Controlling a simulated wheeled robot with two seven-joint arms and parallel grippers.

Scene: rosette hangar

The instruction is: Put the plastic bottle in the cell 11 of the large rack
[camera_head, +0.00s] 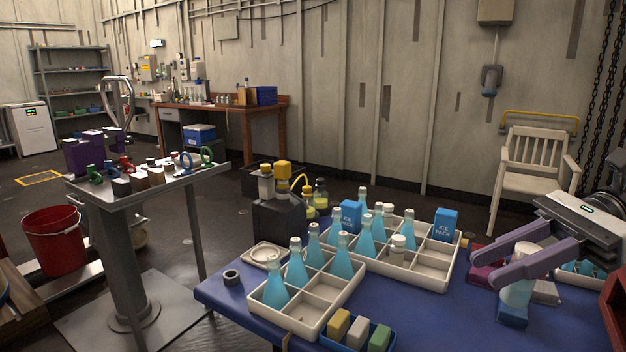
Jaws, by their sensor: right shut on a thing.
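My right gripper (490,265), with purple fingers, comes in from the right and is shut on a pale, translucent bottle with a white cap, the plastic bottle (517,292). The bottle looks upright over the right part of the blue table; the fingers partly hide it, and I cannot tell whether it touches anything below. The large rack (432,283) is a white divided tray left of the gripper. It holds several blue flasks, a white-capped bottle and ice packs; some front cells are empty. Cell numbers are not readable. My left gripper is not in view.
A smaller white rack (312,328) with blue flasks stands front left of the large one. A blue box (352,340) of coloured blocks sits at the front edge. A blue block (512,315) and red items (487,277) lie near the held bottle. Black container (280,220) behind.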

